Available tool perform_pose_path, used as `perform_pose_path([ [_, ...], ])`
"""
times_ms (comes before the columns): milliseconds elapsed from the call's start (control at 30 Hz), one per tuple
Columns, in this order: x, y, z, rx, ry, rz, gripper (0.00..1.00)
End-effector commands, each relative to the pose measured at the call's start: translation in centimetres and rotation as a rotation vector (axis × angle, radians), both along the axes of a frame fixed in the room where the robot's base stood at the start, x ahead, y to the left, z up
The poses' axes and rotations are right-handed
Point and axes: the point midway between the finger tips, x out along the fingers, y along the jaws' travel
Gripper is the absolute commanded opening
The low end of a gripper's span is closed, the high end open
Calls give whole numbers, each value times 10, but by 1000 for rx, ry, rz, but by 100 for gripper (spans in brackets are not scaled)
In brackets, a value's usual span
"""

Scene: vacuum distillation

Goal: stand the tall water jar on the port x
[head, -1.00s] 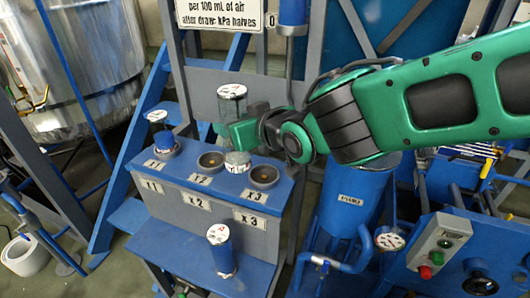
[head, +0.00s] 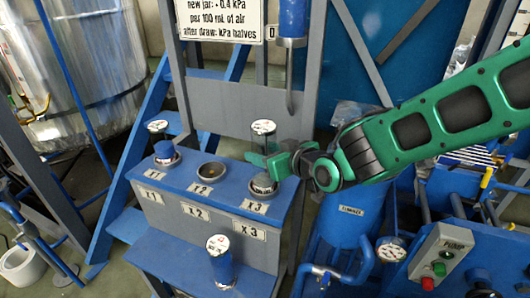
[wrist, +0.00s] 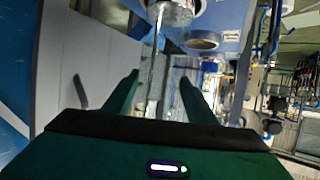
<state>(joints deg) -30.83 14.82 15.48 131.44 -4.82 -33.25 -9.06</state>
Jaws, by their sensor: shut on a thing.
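The tall water jar is clear, with a round white marked cap (head: 263,127) and a pale lower end (head: 263,184). It is upright in my gripper (head: 262,160), whose green fingers are shut around its middle. In the head view its lower end lines up with the port x 3 (head: 278,192); I cannot tell whether it rests in the ring or hangs just above. The port x 2 (head: 210,171) is an empty dark ring.
The ports sit on a blue stepped bench (head: 180,185). A blue drum (head: 345,225) and a control box with buttons (head: 440,255) are to the right. A grey post rises behind.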

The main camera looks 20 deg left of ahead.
Motion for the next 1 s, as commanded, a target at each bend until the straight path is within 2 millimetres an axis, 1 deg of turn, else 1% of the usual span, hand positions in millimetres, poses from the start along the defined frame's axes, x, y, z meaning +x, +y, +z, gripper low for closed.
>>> perform_pose_path([
  [267,0,0,-1,1,-1,0,20],
  [300,0,0,-2,0,0,0,54],
  [367,0,0,-2,0,0,0,68],
  [400,0,0,-2,0,0,-1,70],
  [733,1,-1,1,1,-1,-1,70],
  [867,-5,-9,6,0,-1,-2,70],
  [1000,-18,-25,14,0,-3,-2,70],
])
